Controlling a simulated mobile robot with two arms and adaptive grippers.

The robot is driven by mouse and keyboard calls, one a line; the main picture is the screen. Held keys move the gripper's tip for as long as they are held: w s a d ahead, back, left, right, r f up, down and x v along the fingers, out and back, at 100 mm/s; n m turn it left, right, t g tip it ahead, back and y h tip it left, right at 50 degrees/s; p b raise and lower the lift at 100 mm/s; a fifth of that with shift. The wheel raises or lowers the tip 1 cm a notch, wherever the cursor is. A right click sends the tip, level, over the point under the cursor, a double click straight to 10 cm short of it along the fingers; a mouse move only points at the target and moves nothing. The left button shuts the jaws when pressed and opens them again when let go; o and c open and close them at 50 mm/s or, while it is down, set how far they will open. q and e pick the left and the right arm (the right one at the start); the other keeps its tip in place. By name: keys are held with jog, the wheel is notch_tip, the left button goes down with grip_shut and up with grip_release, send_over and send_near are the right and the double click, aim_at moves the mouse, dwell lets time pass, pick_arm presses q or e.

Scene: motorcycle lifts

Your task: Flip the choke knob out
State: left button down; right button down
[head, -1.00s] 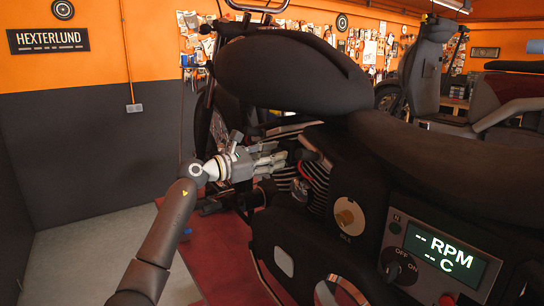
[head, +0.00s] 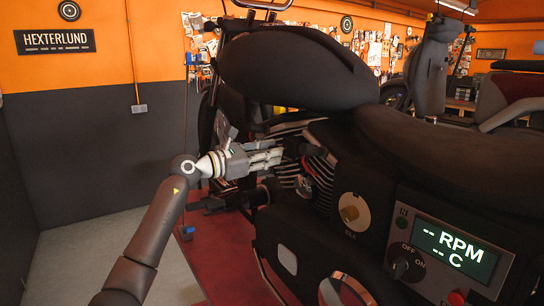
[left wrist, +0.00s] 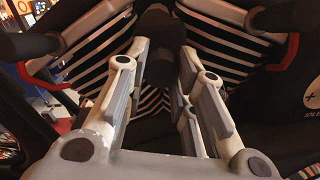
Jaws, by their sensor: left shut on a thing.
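My left gripper (head: 278,156) reaches in from the left to the side of the motorcycle's engine. In the left wrist view its two fingers (left wrist: 160,62) are shut on a dark, rounded knob, apparently the choke knob (left wrist: 157,42), in front of the finned cylinders. In the head view the fingers hide the knob. How far out the knob stands cannot be told. My right gripper is not in view.
The black motorcycle seat (head: 450,165) and tank (head: 298,72) overhang the engine. A panel with an RPM display (head: 452,248) and a brass-coloured knob (head: 352,211) sit to the right. Open grey floor (head: 95,255) lies left.

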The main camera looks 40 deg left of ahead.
pick_arm(q)
jog(key=c, duration=1.6)
grip_release()
jog(key=shift+f, duration=0.1)
jog(key=o, duration=0.4)
jog(key=shift+s+a, duration=0.1)
jog(key=shift+s, duration=0.1)
jog(key=v, duration=1.2)
